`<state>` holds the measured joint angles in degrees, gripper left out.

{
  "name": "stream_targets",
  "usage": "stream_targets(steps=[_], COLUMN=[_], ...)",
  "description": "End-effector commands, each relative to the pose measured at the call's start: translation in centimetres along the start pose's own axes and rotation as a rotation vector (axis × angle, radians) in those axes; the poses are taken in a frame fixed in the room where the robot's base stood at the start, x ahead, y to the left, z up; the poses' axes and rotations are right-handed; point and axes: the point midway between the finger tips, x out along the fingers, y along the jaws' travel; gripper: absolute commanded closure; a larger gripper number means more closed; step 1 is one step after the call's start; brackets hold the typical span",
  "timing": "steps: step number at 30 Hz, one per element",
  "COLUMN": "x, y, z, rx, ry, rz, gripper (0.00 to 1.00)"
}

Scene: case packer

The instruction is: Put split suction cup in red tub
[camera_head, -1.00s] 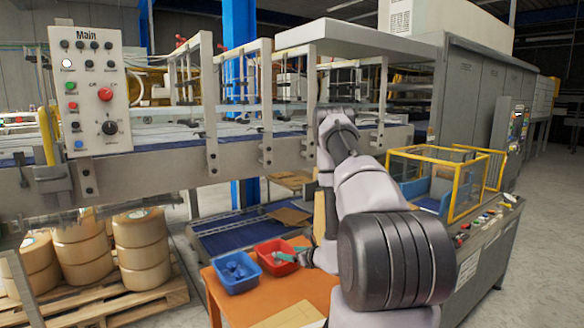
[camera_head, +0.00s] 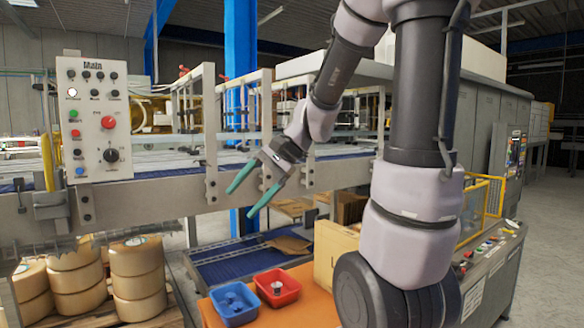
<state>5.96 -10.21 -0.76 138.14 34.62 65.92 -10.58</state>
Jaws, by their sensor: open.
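The red tub (camera_head: 291,297) stands on an orange table, with a small pale grey cup-shaped object (camera_head: 278,288) inside it. The object looks like a suction cup; a split in it is too small to make out. My gripper (camera_head: 249,204) has green fingers spread apart. It is empty and raised above and behind the tubs, in front of the conveyor frame. The blue tub (camera_head: 222,315) stands just left of the red tub and holds several small bluish objects.
A tan carton or board (camera_head: 333,250) stands right of the red tub. The conveyor frame (camera_head: 150,205) runs behind the gripper. A control panel (camera_head: 95,120) hangs at left, above tape rolls (camera_head: 138,270) on a pallet. My arm covers much of the right side.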

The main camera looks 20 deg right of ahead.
Motion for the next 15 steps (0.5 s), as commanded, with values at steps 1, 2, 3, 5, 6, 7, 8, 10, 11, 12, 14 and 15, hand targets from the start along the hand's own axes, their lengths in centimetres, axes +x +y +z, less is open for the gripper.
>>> stream_targets(steps=[1,2,3,5,6,7,8,10,11,12,14,15], x=[-1.4,-2.2,-3.2,-4.8,-5.8,-6.6,-7.3,-8.9,-9.5,-10.2,-11.0,-11.4], y=[0.5,0.9,1.5,2.4,2.8,3.1,3.4,4.0,4.1,4.3,4.5,4.6], z=[1.1,1.6,2.1,2.8,3.1,3.4,3.5,3.9,4.0,4.1,4.2,4.3], rx=[-0.087,-0.135,-0.199,-0.29,-0.348,-0.387,-0.424,-0.499,-0.527,-0.556,-0.591,-0.607], ry=[0.059,0.095,0.146,0.226,0.278,0.317,0.354,0.433,0.463,0.497,0.539,0.558], rz=[0.028,0.049,0.076,0.111,0.132,0.145,0.158,0.182,0.19,0.198,0.207,0.213], gripper=[0.19,0.19,0.19,0.19,0.19,0.19,0.19,0.19,0.19,0.19,0.19,0.19])
